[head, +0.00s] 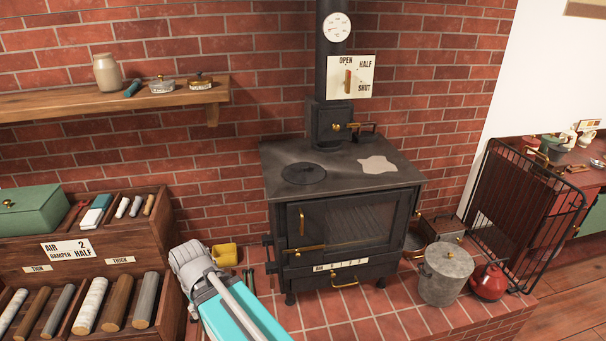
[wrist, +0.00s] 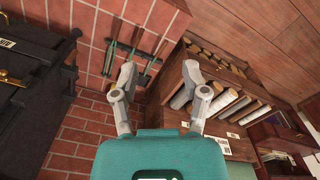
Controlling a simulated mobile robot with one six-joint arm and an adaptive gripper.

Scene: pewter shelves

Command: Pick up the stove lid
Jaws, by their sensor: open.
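The stove lid (head: 304,174) is a dark round plate lying flat on the left part of the black stove's top (head: 330,170) in the head view. A thin dark line, perhaps a grip, crosses it. My gripper (wrist: 159,75) is open and empty in the wrist view, its two grey fingers apart. It points at the brick wall and wooden log rack, with the stove's side at the left edge. In the head view my teal arm is low, left of the stove and below the lid. The lid is not visible in the wrist view.
A stovepipe (head: 332,60) with a damper handle rises behind the lid. A pale patch (head: 377,165) lies right of it. The log rack (head: 85,265) stands left. A metal pot (head: 444,275) and red kettle (head: 489,282) stand right. Hearth tools (wrist: 135,55) hang on the wall.

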